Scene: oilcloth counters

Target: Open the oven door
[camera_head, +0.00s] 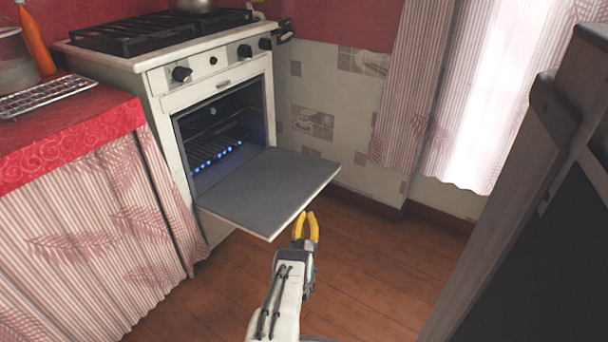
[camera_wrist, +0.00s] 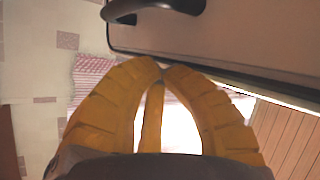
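The oven door (camera_head: 268,190) is swung down and stands out about level from the front of the white oven (camera_head: 168,130). The oven's interior (camera_head: 222,130) is exposed, with a rack and a row of small blue lights. My gripper (camera_head: 306,214) is just beyond the door's front edge, close to its near right corner. Its yellow fingers come together at the tips, with nothing seen between them. In the wrist view the gripper's fingertips (camera_wrist: 162,68) are below a dark curved handle (camera_wrist: 160,8) on a panel that appears to be the door. Contact cannot be told.
A counter with red cloth (camera_head: 70,125) and a striped curtain (camera_head: 90,235) stands left of the oven. A dark wooden cabinet (camera_head: 540,220) is at the right. Wooden floor (camera_head: 370,255) is clear between them. A window with striped curtains (camera_head: 415,85) is behind.

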